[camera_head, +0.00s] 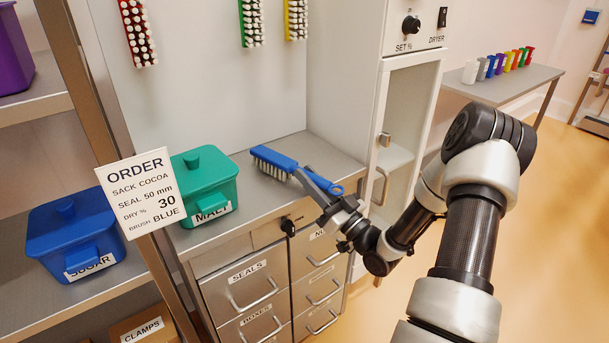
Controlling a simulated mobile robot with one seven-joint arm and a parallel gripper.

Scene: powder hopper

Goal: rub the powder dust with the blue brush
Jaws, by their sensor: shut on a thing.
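The blue brush (274,157) is over the grey counter (214,236), its pale bristles facing down and left. My gripper (309,181) reaches in from the right, with its fingers shut on the brush. Blue also shows just right of the fingers, and the fingers partly hide how it joins the brush. I cannot tell whether the bristles touch the counter. I cannot make out any powder dust in this view.
A green MALT bin (203,188) stands left of the brush, and an ORDER sign (140,192) stands in front of it. The dryer cabinet (404,125) rises at the right. Red (138,32), green (251,22) and yellow (295,18) brushes hang above. A drawer unit (268,290) is below.

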